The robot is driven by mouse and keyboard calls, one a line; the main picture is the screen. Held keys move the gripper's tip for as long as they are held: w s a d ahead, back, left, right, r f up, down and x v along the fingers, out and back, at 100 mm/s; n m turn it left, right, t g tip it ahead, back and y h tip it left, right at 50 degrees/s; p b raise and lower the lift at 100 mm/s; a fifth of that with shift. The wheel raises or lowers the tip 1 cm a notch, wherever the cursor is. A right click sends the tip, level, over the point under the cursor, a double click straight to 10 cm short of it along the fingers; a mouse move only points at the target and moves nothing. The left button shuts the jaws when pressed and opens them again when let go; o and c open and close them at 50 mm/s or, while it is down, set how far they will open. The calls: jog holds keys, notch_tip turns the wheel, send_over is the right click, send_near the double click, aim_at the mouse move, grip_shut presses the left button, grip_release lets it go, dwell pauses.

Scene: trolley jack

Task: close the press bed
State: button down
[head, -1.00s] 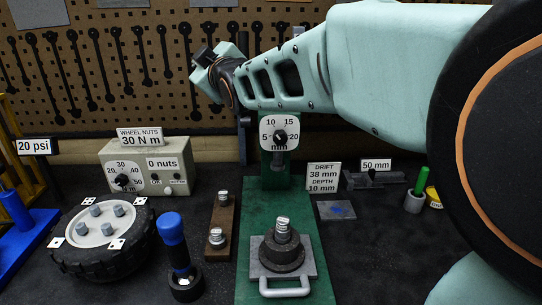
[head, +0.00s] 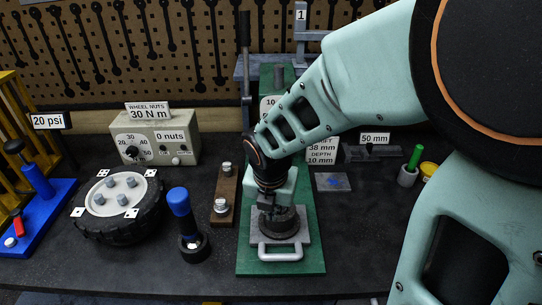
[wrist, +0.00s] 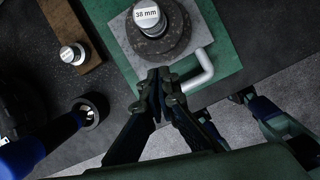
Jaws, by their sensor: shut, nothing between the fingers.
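The press bed (head: 298,225) is a light grey plate on the green press base (head: 309,257), toward its front end. A U-shaped grey handle (head: 279,254) is on its front edge. A dark round stack (head: 279,226) sits on the plate, and in the wrist view its top piece (wrist: 146,14) is marked 38 mm. My gripper (head: 272,208) is over the bed and partly hides the stack. In the wrist view my gripper (wrist: 160,78) is shut and empty, with its tips by the handle's (wrist: 204,70) left part. I cannot tell if they touch.
A wooden strip (head: 224,195) with metal pieces and a blue-handled tool (head: 183,215) stand left of the base, beside a wheel (head: 118,210). A green-handled tool (head: 413,160) and a blue-marked plate (head: 333,182) lie to the right. The front right tabletop is clear.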

jog(key=s, duration=0.1)
jog(key=b, duration=1.1)
send_near(277, 235)
jog(key=shift+n, duration=0.4)
jog(key=x, duration=0.3)
jog(key=s+x, duration=0.1)
jog(key=x, duration=0.1)
jog(key=shift+w+f, duration=0.15)
jog(key=shift+f, duration=0.2)
jog(key=shift+w+r+p, duration=0.15)
jog(key=shift+w+p, duration=0.4)
jog(key=w+p, duration=0.2)
jog(key=w, duration=0.5)
jog(key=w+p, duration=0.3)
jog(key=w, duration=0.5)
jog(key=shift+w+d+p, duration=0.25)
jog(key=shift+w+p, duration=0.1)
jog(key=shift+s, duration=0.15)
